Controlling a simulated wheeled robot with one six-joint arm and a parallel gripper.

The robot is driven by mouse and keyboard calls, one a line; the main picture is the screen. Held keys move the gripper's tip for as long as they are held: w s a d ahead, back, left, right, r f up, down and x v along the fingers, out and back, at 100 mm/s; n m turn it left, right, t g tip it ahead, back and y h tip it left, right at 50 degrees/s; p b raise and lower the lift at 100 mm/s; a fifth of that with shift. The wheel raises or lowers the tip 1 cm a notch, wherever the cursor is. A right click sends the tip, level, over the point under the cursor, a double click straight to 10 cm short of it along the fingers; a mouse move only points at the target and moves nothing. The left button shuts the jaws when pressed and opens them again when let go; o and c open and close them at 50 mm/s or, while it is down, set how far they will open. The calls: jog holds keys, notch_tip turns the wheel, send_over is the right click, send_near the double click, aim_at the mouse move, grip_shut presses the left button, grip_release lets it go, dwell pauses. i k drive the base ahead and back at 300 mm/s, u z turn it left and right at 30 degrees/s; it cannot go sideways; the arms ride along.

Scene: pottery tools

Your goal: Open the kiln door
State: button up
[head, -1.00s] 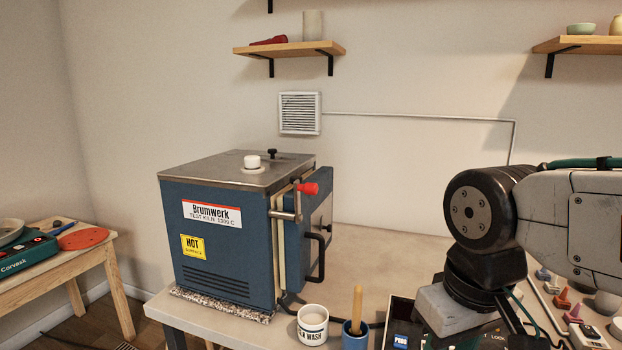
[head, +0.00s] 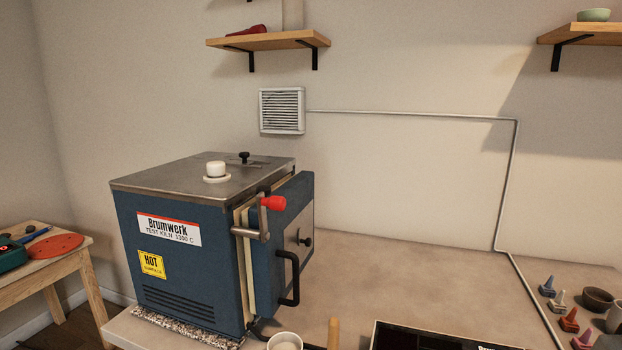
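The blue kiln (head: 190,270) with a steel top stands on the table at the left. Its door (head: 302,212) is on the right-hand side, facing right, and stands against a pale seal strip (head: 246,262) with no clear gap. The door bears a black bar handle (head: 294,280) and a small dark knob (head: 306,241). A metal latch lever (head: 262,222) with a red knob (head: 273,203) sits at the joint between body and door; I cannot tell whether it is latched. My gripper is not in view.
The table (head: 390,265) right of the door is clear. A dark panel (head: 440,338) lies at the bottom edge. Several small coloured cones (head: 569,320) stand at right.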

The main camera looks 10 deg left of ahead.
aim_at(275, 266)
jog(key=k, duration=0.45)
jog(key=u, duration=0.85)
jog(key=i, duration=0.5)
